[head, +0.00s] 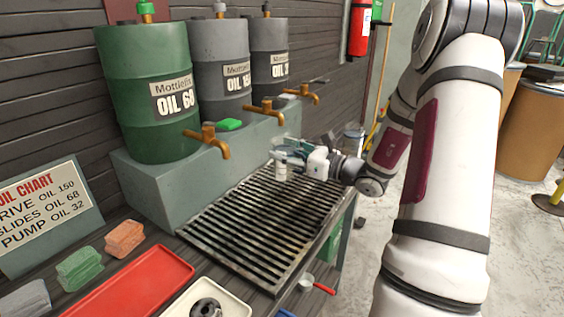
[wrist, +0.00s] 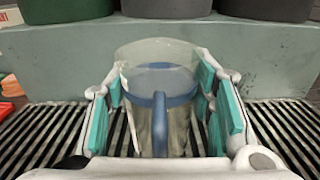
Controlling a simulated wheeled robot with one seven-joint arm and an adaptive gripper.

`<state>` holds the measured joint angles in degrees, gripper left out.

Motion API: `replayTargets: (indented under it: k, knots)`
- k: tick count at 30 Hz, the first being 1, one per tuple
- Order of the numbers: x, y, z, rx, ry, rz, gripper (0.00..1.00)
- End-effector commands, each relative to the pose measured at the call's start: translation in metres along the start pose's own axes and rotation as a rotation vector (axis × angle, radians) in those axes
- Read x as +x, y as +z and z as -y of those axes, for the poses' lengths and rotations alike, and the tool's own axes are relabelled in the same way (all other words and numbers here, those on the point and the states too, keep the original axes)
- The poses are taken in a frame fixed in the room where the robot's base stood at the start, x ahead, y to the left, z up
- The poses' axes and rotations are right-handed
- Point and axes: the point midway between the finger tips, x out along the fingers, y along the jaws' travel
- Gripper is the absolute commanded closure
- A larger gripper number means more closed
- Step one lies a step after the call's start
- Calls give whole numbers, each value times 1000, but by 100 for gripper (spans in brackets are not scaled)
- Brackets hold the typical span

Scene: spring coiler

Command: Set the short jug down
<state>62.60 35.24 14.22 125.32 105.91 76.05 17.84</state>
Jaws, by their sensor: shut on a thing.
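The short jug (wrist: 160,75) is clear with a blue band and a blue handle facing the wrist camera. It stands upright between the teal pads of my gripper (wrist: 162,95), which is shut on it. In the head view my gripper (head: 287,158) is over the far right part of the black slatted drip grate (head: 235,215), in front of the rightmost tap. The jug is small and mostly covered by the fingers there. Its base is hidden in the wrist view, so I cannot tell whether it touches the slats.
Green (head: 152,100) and grey (head: 222,70) oil drums with brass taps (head: 212,138) stand on a grey-green ledge (head: 165,190) behind the grate. A red tray (head: 130,285), sponges, a pale tray (head: 235,293) and a red-handled scoop (head: 312,284) lie nearer. Most of the grate is bare.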

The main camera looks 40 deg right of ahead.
Motion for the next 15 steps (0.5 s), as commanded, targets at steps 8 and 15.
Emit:
replayTargets:
  k: [8,15]
  knots:
    - [17,-2,13,-1,0,0,88]
    - [21,-32,17,4,0,-1,88]
